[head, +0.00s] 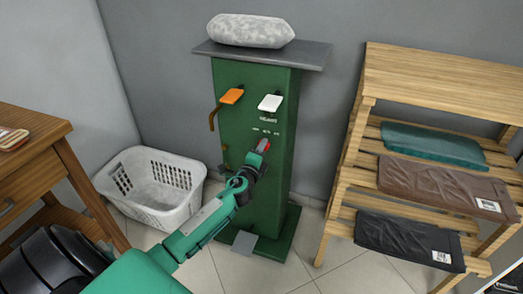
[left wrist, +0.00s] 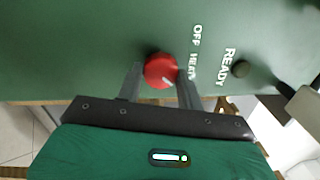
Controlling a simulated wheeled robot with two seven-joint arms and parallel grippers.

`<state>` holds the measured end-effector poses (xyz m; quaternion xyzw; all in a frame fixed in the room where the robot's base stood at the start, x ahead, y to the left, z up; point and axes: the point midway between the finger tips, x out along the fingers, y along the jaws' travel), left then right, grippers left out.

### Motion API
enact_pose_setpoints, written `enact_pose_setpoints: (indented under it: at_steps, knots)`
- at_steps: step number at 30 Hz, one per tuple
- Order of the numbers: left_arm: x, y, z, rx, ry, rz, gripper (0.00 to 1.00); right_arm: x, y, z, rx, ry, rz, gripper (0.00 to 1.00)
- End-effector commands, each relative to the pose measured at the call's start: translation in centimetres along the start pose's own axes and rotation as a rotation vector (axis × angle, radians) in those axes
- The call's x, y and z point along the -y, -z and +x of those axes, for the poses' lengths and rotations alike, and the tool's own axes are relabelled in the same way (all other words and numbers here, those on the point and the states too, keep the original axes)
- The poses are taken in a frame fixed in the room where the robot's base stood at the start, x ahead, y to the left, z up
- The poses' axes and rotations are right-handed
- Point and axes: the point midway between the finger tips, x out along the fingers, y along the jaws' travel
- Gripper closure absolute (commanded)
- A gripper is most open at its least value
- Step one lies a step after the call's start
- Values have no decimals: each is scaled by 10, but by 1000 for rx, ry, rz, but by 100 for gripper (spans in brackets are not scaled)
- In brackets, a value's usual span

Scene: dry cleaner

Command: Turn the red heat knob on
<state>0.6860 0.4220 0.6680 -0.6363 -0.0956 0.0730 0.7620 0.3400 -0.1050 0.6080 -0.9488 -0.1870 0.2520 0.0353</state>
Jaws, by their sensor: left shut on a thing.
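The red heat knob (left wrist: 160,71) is on the front of the green press column (head: 230,115). In the left wrist view it has a pale pointer mark toward its lower right, beside the printed words OFF and HEAT. The knob also shows in the head view (head: 263,145), partly covered by my gripper. My left gripper (left wrist: 160,85) has one finger on each side of the knob and is shut on it. My right gripper is in neither view.
An orange lever (head: 232,96) and a white lever (head: 270,102) stick out above the knob. A white laundry basket (head: 170,208) stands left of the column. A wooden rack (head: 430,80) with folded items is on the right, and a wooden table (head: 30,135) on the left.

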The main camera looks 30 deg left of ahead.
Motion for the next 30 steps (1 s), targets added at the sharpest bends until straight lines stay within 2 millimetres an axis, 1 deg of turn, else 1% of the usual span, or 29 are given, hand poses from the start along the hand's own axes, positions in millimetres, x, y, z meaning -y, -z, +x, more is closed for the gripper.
enact_pose_setpoints:
  at_steps: [6,7,9,10,18,22,26,30]
  knots:
    - [-1,1,0,-2,-1,1,85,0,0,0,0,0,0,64]
    - [-1,1,0,-2,-1,1,59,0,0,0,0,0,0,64]
    - [-1,1,0,-2,-1,1,45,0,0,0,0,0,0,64]
    - [-1,1,0,-2,-1,1,41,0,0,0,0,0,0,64]
    - [0,0,0,-1,-1,-1,41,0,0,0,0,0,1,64]
    - [0,1,-6,-1,-1,-1,41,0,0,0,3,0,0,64]
    - [-1,1,-22,-2,-2,-2,41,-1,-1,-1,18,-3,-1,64]
    - [-1,1,-47,-2,-2,-3,41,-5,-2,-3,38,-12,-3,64]
